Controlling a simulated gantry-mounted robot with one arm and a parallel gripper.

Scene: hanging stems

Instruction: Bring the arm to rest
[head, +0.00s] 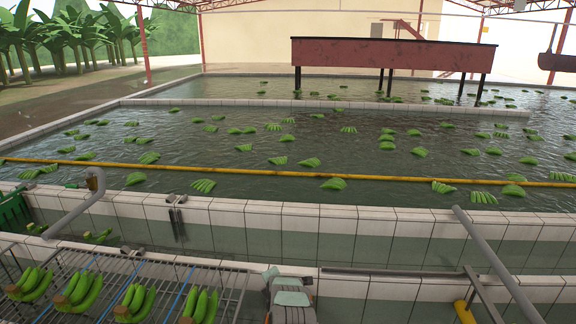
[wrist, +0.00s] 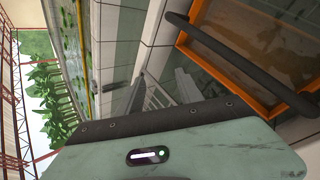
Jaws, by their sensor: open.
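My gripper (wrist: 160,86) shows in the wrist view beyond the pale green wrist housing. Its two grey fingers stand apart, with pale bars and tile visible between them and nothing held. In the head view, a pale green and grey part of my arm (head: 289,296) is at the bottom centre, just right of the wire rack and in front of the tiled wall. The fingers cannot be made out in the head view.
Several banana hands (head: 82,290) lie on the wire rack (head: 232,285) at the lower left. A tiled wall (head: 330,222) borders the water, where green bananas float. A grey pipe (head: 497,262) slants at the right. An orange-framed bin (wrist: 262,50) shows in the wrist view.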

